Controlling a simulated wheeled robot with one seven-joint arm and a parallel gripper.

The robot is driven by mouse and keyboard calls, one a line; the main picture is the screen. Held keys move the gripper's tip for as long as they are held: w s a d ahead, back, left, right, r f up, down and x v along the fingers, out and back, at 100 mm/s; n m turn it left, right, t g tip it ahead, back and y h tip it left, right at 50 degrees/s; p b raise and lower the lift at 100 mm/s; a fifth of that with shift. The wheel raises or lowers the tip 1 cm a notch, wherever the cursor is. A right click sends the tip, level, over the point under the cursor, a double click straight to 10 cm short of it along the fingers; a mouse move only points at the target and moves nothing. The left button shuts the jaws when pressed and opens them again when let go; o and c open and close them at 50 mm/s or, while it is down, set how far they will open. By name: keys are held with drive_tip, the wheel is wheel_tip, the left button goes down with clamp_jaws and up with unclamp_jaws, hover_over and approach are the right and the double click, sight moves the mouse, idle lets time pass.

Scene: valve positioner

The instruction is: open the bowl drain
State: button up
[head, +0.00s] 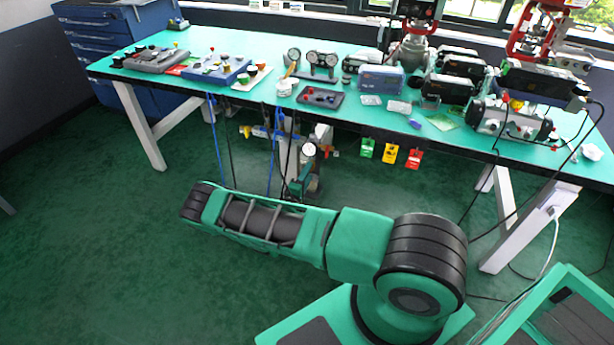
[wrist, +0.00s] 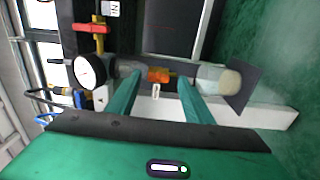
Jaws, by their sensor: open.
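In the wrist view, which is turned on its side, a small orange drain piece (wrist: 158,75) sits at the end of a grey bowl (wrist: 130,69), with a small pale tag beside it. My gripper (wrist: 173,76) is open, its two green fingers reaching to either side of the orange piece. I cannot tell whether either finger touches it. A pale cup-like cylinder (wrist: 217,79) lies beyond the drain, past the right finger. In the head view, the air-supply unit with its gauge (head: 309,150) hangs under the bench; the drain and my fingertips cannot be made out there.
A round gauge (wrist: 88,70) and a red valve handle (wrist: 90,28) are close by in the wrist view. The bench (head: 160,82) carries several devices. Blue hoses (head: 216,135) and black cables hang below it. Green, yellow (head: 390,153) and red tags hang on its front edge.

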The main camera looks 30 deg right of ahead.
drive_tip(key=v, duration=1)
drive_tip(key=shift+s+a, duration=0.1)
drive_tip(key=s+d+r+m+g+y, duration=0.2)
drive_tip(key=s+d+r+m+g, duration=0.2)
drive_tip(key=r, duration=0.4)
drive_tip(key=s+d+r+m+g+y, duration=0.1)
drive_tip(key=s+d+r+m+g, duration=0.3)
drive_tip(key=r, duration=0.4)
drive_tip(key=s+d+r+m+g+y, duration=0.25)
drive_tip(key=s+r+m+g, duration=0.2)
drive_tip(key=r, duration=0.35)
drive_tip(key=s+a+r+y, duration=0.4)
drive_tip(key=s+r, duration=0.4)
drive_tip(key=s, duration=0.4)
drive_tip(key=s+a+r+m+t+y, duration=0.1)
drive_tip(key=s+a+r+y, duration=0.2)
drive_tip(key=s+r, duration=0.6)
drive_tip(key=s+y, duration=0.2)
drive_tip(key=s, duration=0.2)
drive_tip(key=shift+a, duration=0.4)
